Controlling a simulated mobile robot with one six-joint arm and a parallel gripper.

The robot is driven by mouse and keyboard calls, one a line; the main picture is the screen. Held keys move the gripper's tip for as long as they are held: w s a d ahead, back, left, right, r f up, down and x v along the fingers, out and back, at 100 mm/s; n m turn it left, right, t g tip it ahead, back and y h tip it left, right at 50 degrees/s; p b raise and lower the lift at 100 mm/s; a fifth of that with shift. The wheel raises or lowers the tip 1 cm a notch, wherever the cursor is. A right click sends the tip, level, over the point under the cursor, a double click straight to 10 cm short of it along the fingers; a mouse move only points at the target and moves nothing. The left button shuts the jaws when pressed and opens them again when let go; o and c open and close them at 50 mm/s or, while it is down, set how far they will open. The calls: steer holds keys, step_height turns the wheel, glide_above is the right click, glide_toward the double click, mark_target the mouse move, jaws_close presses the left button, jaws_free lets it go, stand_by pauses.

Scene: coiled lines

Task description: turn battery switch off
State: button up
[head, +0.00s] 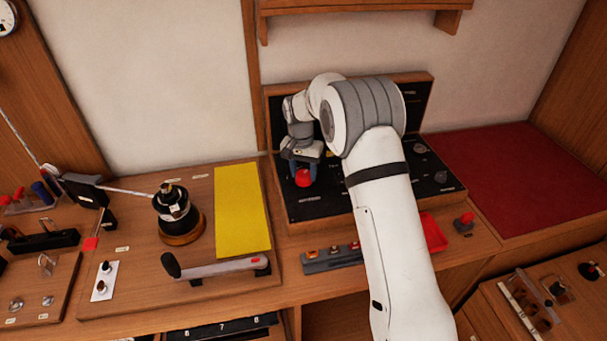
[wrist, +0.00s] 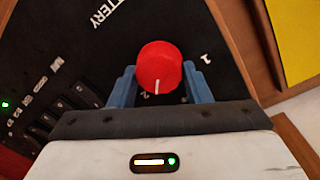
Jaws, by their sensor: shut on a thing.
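The battery switch is a red round knob (wrist: 160,68) with a white pointer line, on a black panel (wrist: 105,50) lettered "BATTERY". In the wrist view the pointer line faces toward my gripper, between the marks "1" and "2", nearer the "2". My gripper (wrist: 160,85) has its blue fingers on both sides of the knob and is shut on it. In the head view the red knob (head: 303,178) shows under my gripper (head: 302,168) at the left part of the panel. My arm hides the middle of the panel.
Rows of small black switches (wrist: 70,108) and a green light lie beside the knob. A winch (head: 178,215), a lever handle (head: 215,267) and a yellow sheet (head: 241,210) are on the left. A red mat (head: 525,175) lies clear on the right.

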mark_target(301, 174)
steer(key=n+b, duration=0.1)
steer(key=n, duration=0.3)
steer(key=shift+a+n+b, duration=0.1)
steer(key=shift+n+b, duration=0.2)
steer(key=shift+b, duration=0.05)
steer(key=shift+n+b, duration=0.45)
steer(key=shift+n, duration=1.45)
steer(key=o, duration=1)
steer(key=shift+s+a+r+b, duration=0.15)
steer(key=shift+r+b, duration=0.1)
steer(key=shift+r, duration=1.7)
steer(key=shift+s+a+r+b, duration=0.1)
steer(key=shift+r+b, duration=0.15)
steer(key=shift+r, duration=1.7)
